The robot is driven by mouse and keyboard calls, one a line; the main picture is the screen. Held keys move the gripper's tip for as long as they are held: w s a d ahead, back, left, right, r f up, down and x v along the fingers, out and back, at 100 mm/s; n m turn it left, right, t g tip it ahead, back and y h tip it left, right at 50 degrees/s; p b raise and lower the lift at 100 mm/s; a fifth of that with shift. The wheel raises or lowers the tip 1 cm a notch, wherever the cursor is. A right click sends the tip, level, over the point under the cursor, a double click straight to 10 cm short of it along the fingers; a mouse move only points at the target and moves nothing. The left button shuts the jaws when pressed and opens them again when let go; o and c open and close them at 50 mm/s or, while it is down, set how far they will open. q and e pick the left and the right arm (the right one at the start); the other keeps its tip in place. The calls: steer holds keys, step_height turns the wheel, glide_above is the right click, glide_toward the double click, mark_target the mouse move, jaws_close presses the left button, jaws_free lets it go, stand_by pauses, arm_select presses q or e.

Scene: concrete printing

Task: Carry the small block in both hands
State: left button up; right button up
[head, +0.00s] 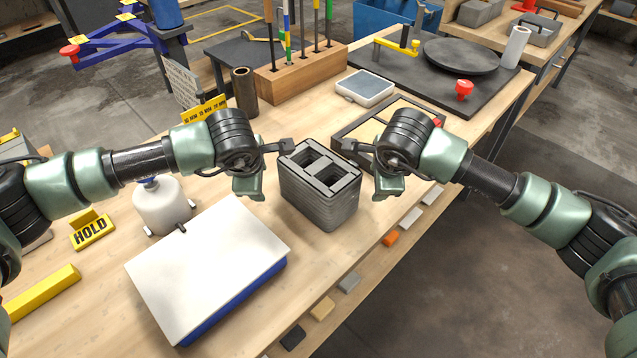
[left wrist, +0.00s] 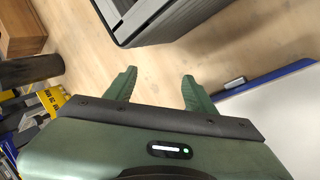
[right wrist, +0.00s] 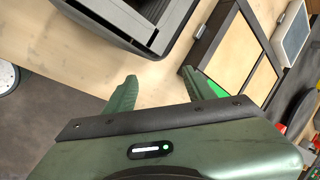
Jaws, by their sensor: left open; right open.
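The small block (head: 318,205) is grey, layered and hollow, with two openings in its top. It stands upright on the wooden table between my two grippers. My left gripper (head: 262,190) is at the block's left side, open and empty, apart from it. In the left wrist view the block (left wrist: 150,22) shows at the top, beyond the open fingers (left wrist: 158,88). My right gripper (head: 388,190) is at the block's right side, open and empty. In the right wrist view the block (right wrist: 130,22) is at the top, beyond the open fingers (right wrist: 158,90).
A white-topped binder or board (head: 205,262) lies in front left. A dark-framed tray (head: 352,148) is close behind the block. A wooden rack (head: 300,75) with upright rods stands further back. Several coloured samples (head: 391,238) line the table's front edge. A white bottle (head: 160,205) stands left.

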arm_select(q)
steer(key=x, duration=0.3)
arm_select(e)
steer(key=x, duration=0.3)
arm_select(q)
steer(key=shift+d+f, duration=0.1)
steer(key=shift+d, duration=0.2)
arm_select(e)
steer(key=shift+a+f, duration=0.1)
steer(key=shift+a, duration=0.2)
arm_select(q)
steer(key=shift+d, duration=0.45)
arm_select(e)
steer(key=shift+a, duration=0.45)
arm_select(q)
steer(key=shift+d, duration=0.1)
arm_select(e)
steer(key=shift+a, duration=0.1)
